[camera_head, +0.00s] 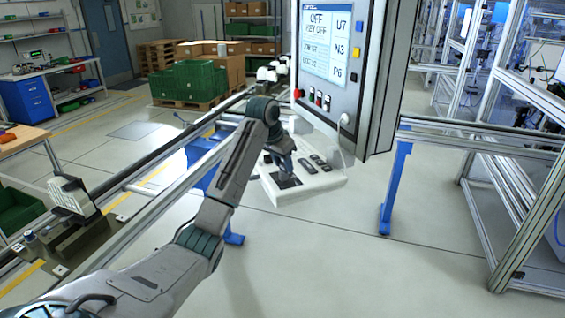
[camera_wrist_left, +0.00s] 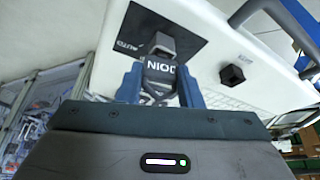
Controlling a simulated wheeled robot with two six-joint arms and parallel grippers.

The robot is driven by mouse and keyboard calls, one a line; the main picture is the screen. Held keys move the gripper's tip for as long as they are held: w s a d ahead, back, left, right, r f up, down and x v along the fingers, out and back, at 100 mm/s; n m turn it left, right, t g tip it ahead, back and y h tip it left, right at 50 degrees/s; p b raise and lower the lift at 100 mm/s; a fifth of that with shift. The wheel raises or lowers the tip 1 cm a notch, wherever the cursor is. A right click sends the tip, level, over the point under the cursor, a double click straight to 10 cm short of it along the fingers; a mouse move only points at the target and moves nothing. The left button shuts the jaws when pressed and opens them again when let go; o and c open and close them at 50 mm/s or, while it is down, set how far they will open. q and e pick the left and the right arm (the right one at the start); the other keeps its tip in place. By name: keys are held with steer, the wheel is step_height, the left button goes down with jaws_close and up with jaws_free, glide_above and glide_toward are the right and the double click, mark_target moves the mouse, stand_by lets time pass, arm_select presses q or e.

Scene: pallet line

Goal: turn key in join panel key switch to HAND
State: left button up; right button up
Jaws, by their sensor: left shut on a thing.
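The white join panel (camera_head: 325,183) sits below the display cabinet in the head view. My left gripper (camera_head: 284,160) reaches down to a dark plate on it. In the left wrist view the gripper (camera_wrist_left: 160,88) is shut on the key (camera_wrist_left: 161,70), a dark piece with upside-down lettering that seems to read JOIN. The key stands at the key switch plate (camera_wrist_left: 180,38), which is black with an AUTO label beside the key. The key's tip and the HAND label are hidden or cannot be made out. My right gripper is in neither view.
The display cabinet (camera_head: 368,90) hangs close beside and above my left gripper; its screen reads OFF, KEY OFF. A black knob (camera_wrist_left: 232,75) stands on the panel near the gripper. Metal rails (camera_head: 140,185) run past my arm. Green crates (camera_head: 195,82) stand far back.

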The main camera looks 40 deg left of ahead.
arm_select(q)
steer(key=n+y, duration=0.2)
steer(key=n, duration=0.4)
steer(key=shift+d, duration=0.15)
steer(key=o, duration=0.6)
steer(key=shift+n+g+y, duration=0.3)
steer(key=shift+n, duration=0.2)
steer(key=o, duration=0.9)
steer(key=shift+a, duration=0.2)
